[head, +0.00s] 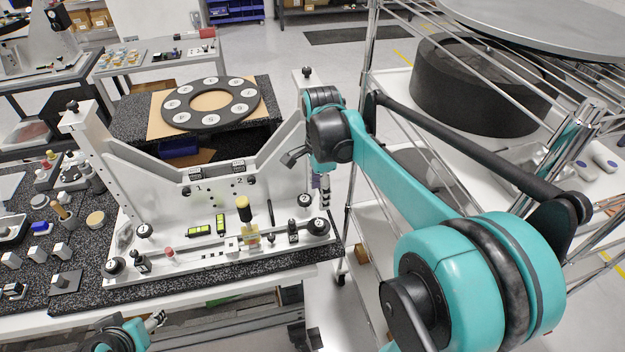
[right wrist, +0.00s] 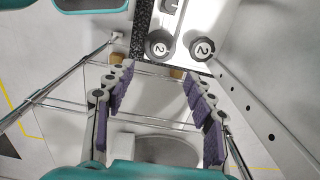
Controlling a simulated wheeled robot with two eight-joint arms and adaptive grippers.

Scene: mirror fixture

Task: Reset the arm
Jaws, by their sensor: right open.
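My right arm (head: 400,185) reaches in from the right, its wrist beside the right end of the white fixture (head: 165,215). My right gripper (head: 322,187) points down there, partly hidden by the wrist. In the right wrist view the gripper (right wrist: 160,108) is open, its purple-padded fingers wide apart with nothing between them. Knobs marked 2 (right wrist: 200,47) on the fixture lie just beyond the fingertips. A small part of my left arm (head: 118,337) shows at the bottom left, below the table edge; its jaw state is unclear.
A wire rack (head: 365,150) with a black drum (head: 470,90) stands close on the right. A black ring (head: 212,104) with numbered discs lies behind. Loose parts cover the left table mat.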

